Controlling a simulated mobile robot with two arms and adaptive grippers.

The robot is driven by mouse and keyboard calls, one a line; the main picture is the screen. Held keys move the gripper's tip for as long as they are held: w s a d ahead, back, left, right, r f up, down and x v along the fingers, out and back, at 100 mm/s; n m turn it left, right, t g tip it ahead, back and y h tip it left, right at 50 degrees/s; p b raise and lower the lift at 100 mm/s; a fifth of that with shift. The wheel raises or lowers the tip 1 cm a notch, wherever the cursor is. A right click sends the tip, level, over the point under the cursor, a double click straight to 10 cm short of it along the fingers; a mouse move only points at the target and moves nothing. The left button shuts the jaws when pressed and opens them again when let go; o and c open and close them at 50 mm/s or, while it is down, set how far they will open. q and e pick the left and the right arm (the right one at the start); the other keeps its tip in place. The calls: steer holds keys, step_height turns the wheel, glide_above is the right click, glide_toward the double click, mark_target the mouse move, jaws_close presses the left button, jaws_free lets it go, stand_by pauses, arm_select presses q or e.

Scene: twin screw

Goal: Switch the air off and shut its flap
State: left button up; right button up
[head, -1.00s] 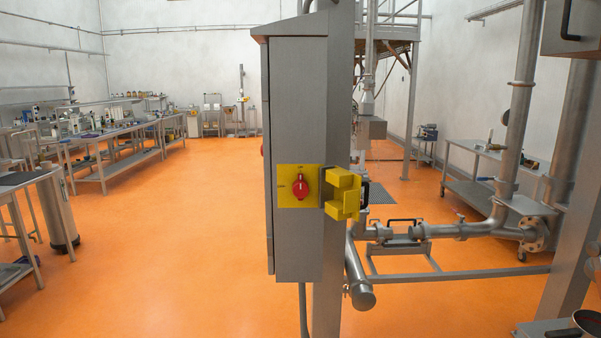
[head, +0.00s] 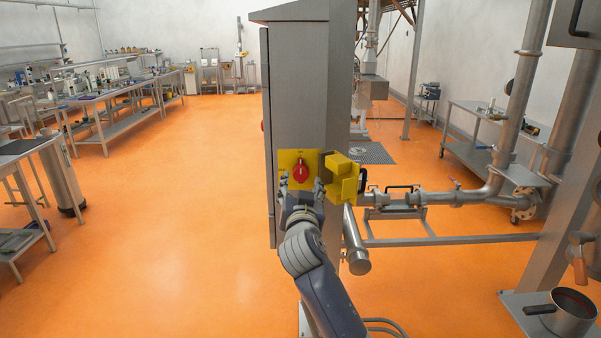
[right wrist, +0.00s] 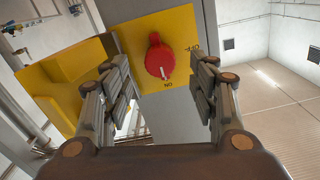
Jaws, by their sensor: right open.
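A red rotary switch (head: 300,171) sits on a yellow plate (head: 285,158) on the side of the grey cabinet (head: 299,80). Its pointer stands in line with the "ON" mark, and the red knob (right wrist: 159,58) shows large in the right wrist view. A yellow flap (head: 343,180) stands folded out to the right of the plate; it also shows at the left of the right wrist view (right wrist: 65,75). My right gripper (head: 303,188) is open just below and in front of the knob, with the fingers to either side and not touching it. My left gripper is out of view.
Pipes (head: 430,197) with a valve run low behind the cabinet to the right. A pot (head: 568,312) stands on a plate at lower right. Benches (head: 120,105) line the left. The orange floor between is clear.

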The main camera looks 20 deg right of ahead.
mark_target(300, 177)
steer(key=p+x, duration=0.1)
steer(key=x, duration=0.2)
steer(key=shift+w+d+r, duration=0.1)
steer(key=shift+w+r, duration=0.05)
steer(key=shift+w, duration=0.05)
steer(key=shift+p+x, duration=0.45)
steer(key=shift+x, duration=0.55)
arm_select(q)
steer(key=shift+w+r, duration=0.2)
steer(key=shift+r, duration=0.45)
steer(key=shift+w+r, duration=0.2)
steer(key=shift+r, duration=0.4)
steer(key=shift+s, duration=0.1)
arm_select(e)
steer(key=c, duration=1.1)
